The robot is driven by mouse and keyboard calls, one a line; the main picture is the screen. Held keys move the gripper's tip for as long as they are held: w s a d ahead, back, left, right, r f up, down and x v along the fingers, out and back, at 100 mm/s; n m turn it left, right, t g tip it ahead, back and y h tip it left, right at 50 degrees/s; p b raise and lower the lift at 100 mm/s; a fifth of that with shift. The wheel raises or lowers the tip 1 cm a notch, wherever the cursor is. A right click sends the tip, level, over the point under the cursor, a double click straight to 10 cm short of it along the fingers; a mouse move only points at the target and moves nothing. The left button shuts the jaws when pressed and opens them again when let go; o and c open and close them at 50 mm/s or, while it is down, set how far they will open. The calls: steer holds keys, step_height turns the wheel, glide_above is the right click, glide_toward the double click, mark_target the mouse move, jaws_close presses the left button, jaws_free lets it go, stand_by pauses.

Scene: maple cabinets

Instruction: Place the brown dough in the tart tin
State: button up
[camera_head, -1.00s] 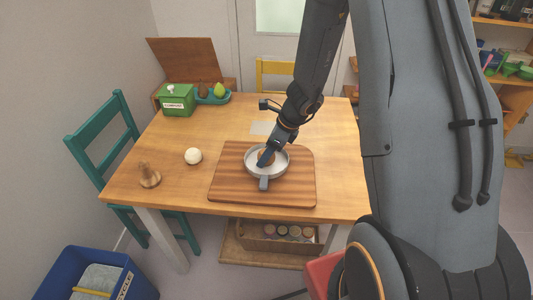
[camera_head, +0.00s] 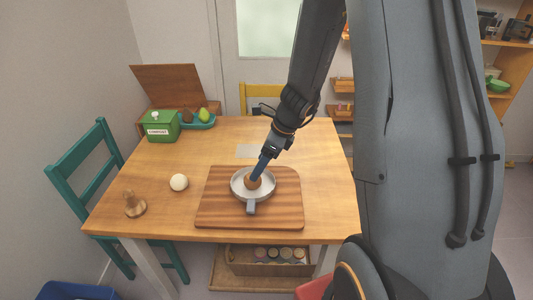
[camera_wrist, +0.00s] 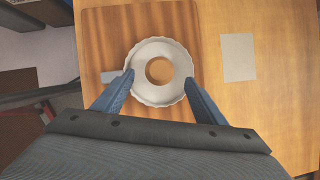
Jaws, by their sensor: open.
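The brown dough (camera_head: 253,182) is a small round lump inside the pale metal tart tin (camera_head: 238,190). In the wrist view the dough (camera_wrist: 159,70) lies near the middle of the tin (camera_wrist: 158,98), which has a fluted rim. The tin stands on a striped wooden board (camera_head: 285,212). A grey handle-like piece (camera_head: 251,207) sticks out at its front. My gripper (camera_head: 258,172) points down over the tin. In the wrist view my gripper (camera_wrist: 160,78) is open, its blue fingers spread to either side of the tin. The exact gap between fingertips and dough is hard to judge.
A white ball (camera_head: 179,182) and a wooden cone-like piece (camera_head: 134,204) stand left of the board. A green compost box (camera_head: 161,127) and a teal tray (camera_head: 200,122) with fruit are at the back left. A pale sheet (camera_wrist: 238,57) lies beside the board. The table's right side is clear.

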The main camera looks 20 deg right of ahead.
steer(key=s+a+r+n+g+h, duration=0.1)
steer(key=s+r+n, duration=0.3)
steer(key=s+n, duration=0.4)
steer(key=s+a+r+n+h, duration=0.1)
steer(key=s+r+n, duration=0.3)
steer(key=s+n, duration=0.5)
steer(key=n+h, duration=0.1)
steer(key=n, duration=0.7)
steer(key=shift+s+a+g+h, duration=0.15)
steer(key=shift+s+g+h, duration=0.05)
steer(key=shift+g+h, duration=0.2)
